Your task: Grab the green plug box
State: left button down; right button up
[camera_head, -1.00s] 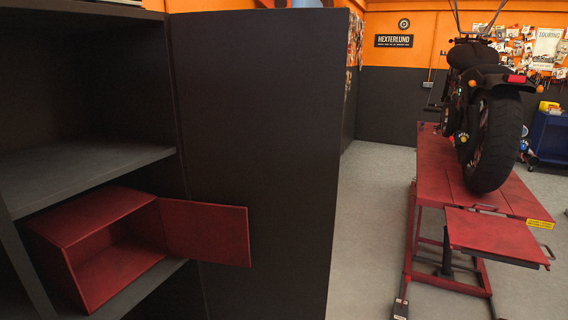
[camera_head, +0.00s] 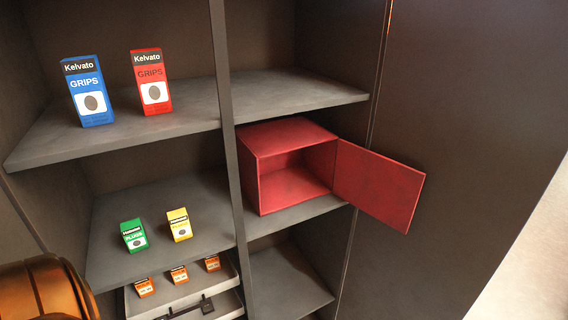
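The green plug box (camera_head: 134,235) stands upright on the middle shelf (camera_head: 196,239) of the left bay of a dark cabinet. A yellow box (camera_head: 179,224) stands just to its right, apart from it. A copper-coloured rounded part at the lower left edge looks like part of my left arm. Neither gripper's fingers show in the head view.
A blue grips box (camera_head: 89,91) and a red grips box (camera_head: 151,82) stand on the shelf above. Several small orange boxes (camera_head: 179,275) sit in a drawer (camera_head: 168,293) below. A red open metal box (camera_head: 290,140), its door (camera_head: 378,186) swung right, sits right of the upright divider.

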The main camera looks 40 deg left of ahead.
aim_at(133, 231)
jog(key=i+l+u, duration=0.1)
jog(key=u, duration=0.3)
jog(key=j+u, duration=0.1)
jog(key=u, duration=1.75)
jog(key=i+u, duration=0.1)
jog(key=u, duration=0.15)
